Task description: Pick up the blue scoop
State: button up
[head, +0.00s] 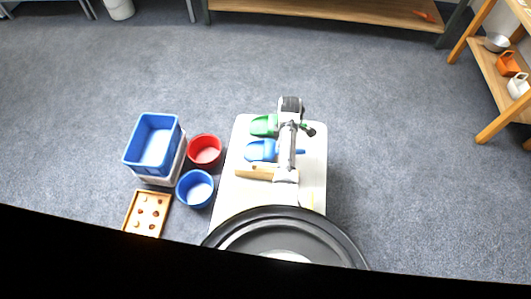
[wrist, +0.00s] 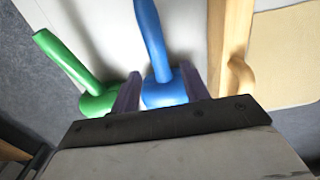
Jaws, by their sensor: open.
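The blue scoop (head: 260,151) lies on the white tabletop (head: 242,199). Its bowl points left and its handle sticks out to the right past my arm. In the wrist view the blue scoop (wrist: 150,38) runs down between the two fingers of my gripper (wrist: 161,70). The fingers are open, one on each side of it, with a gap on both sides. Part of the scoop is hidden behind the gripper's body. In the head view my arm covers the middle of the scoop, and the fingertips cannot be made out.
A green scoop (head: 263,125) lies beside the blue one, also left of it in the wrist view (wrist: 68,58). A wooden tool (head: 252,173) lies on its other side. Left of the table stand a red bucket (head: 205,143), blue bucket (head: 195,190), blue crate (head: 140,165) and nut tray (head: 148,219).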

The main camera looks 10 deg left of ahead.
jog(key=shift+d+f+b, duration=0.1)
jog(key=shift+f+b, duration=0.3)
jog(key=shift+f, duration=2.65)
grip_shut()
